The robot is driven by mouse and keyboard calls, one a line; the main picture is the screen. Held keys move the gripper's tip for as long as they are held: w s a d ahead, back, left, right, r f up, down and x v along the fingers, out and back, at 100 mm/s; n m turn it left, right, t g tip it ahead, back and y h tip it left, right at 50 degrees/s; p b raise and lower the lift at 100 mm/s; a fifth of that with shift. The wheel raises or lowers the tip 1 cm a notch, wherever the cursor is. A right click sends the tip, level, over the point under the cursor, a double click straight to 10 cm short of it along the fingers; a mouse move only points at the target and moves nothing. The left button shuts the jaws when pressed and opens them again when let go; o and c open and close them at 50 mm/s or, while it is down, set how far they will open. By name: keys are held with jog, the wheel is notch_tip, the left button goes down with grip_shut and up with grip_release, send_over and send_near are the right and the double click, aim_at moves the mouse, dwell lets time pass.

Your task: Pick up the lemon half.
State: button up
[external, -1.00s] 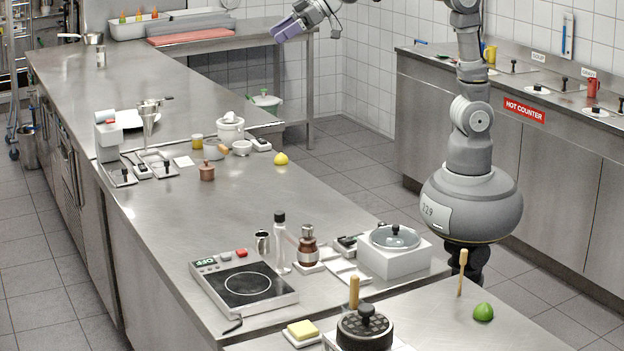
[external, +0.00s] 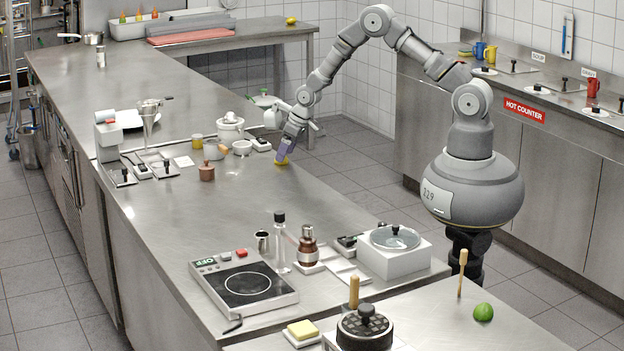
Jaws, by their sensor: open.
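The yellow lemon half (external: 280,162) sits on the steel counter (external: 262,215) near its right edge, to the right of the small white pots. My gripper (external: 283,155) points down right at it, with its purple fingers covering most of it. Only a little yellow shows below the fingers. My gripper is open; whether the fingers are around the lemon half or just above it, I cannot tell.
A white bowl (external: 242,148) and a small white device with a dark top (external: 261,144) stand close to the left of my gripper. Another small yellow fruit (external: 291,20) lies on the back table.

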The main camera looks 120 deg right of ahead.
jog(key=shift+x, duration=0.95)
jog(key=shift+r, duration=0.15)
jog(key=c, duration=1.1)
jog(key=shift+c, duration=0.2)
